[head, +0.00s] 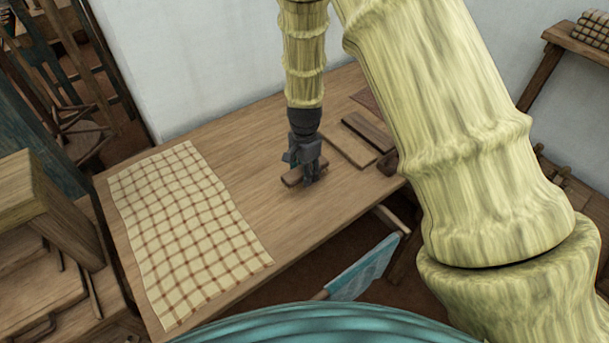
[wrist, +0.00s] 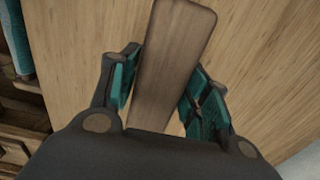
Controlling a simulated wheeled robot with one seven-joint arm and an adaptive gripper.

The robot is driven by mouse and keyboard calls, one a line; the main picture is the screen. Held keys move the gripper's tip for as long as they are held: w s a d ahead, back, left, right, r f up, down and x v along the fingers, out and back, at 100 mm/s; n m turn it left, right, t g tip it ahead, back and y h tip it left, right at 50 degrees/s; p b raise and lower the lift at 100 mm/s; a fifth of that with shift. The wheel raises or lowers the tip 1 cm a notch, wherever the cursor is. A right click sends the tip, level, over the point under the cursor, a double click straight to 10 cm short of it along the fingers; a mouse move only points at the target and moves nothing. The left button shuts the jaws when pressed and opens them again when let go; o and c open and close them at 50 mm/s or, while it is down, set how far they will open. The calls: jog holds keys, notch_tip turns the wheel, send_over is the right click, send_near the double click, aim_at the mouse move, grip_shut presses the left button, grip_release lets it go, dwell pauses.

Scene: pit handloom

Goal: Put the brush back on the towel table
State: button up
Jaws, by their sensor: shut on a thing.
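The brush (head: 292,179) is a brown wooden block, and its long flat back (wrist: 172,50) shows between my fingers in the wrist view. My gripper (head: 306,172) points down over the towel table and is shut on the brush. The brush is at or just above the tabletop; I cannot tell whether it touches. Its underside is hidden. The towel table (head: 250,130) is a wooden table with a checked cream and brown towel (head: 185,230) spread over its left part. The brush is to the right of the towel, apart from it.
Flat wooden pieces (head: 368,131) lie on the table to the right of my gripper. Bare tabletop lies between the towel and the brush. A white wall (head: 200,60) stands behind the table. A blue cloth (head: 365,270) hangs near the front edge. Wooden loom parts (head: 40,210) stand at left.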

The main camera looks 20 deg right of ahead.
jog(key=shift+f+p, duration=0.35)
jog(key=shift+f, duration=0.95)
jog(key=shift+f, duration=0.15)
jog(key=o, duration=1.3)
jog(key=shift+r+b, duration=1.3)
jog(key=shift+r, duration=4.85)
